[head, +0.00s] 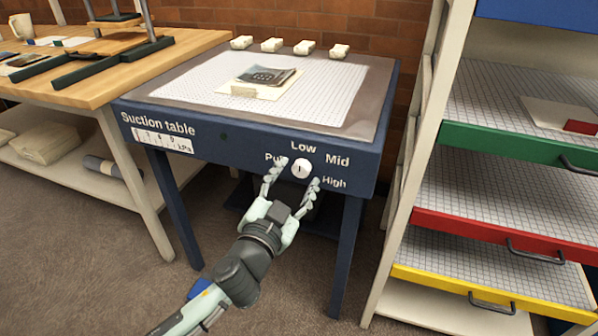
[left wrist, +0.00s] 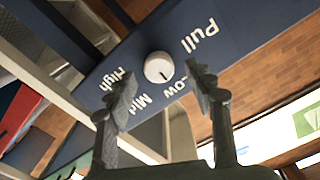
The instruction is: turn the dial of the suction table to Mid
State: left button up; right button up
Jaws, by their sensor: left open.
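The suction table (head: 225,150) is a dark blue bench with a white perforated top. On its front panel is a round white dial (head: 301,168) with Pull at its left, Low above, Mid at upper right and High at lower right. The dial also shows in the left wrist view (left wrist: 158,67), where its dark mark points toward Low. My left gripper (head: 298,176) is open, with one finger on each side of the dial. In the left wrist view its fingertips (left wrist: 164,82) are spread and the dial lies beyond them; contact cannot be told. My right gripper is not in view.
A rack with green, red (head: 500,238) and yellow-fronted trays stands close at the right. A wooden bench (head: 100,85) stands at the left. A dark item on a pale sheet (head: 225,87) and several white blocks (head: 272,45) lie on the suction table.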

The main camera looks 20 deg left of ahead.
pick_arm(q)
jog(key=shift+w, duration=0.8)
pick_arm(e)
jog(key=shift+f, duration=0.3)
pick_arm(q)
jog(key=c, duration=1.2)
jog(key=shift+o, duration=0.2)
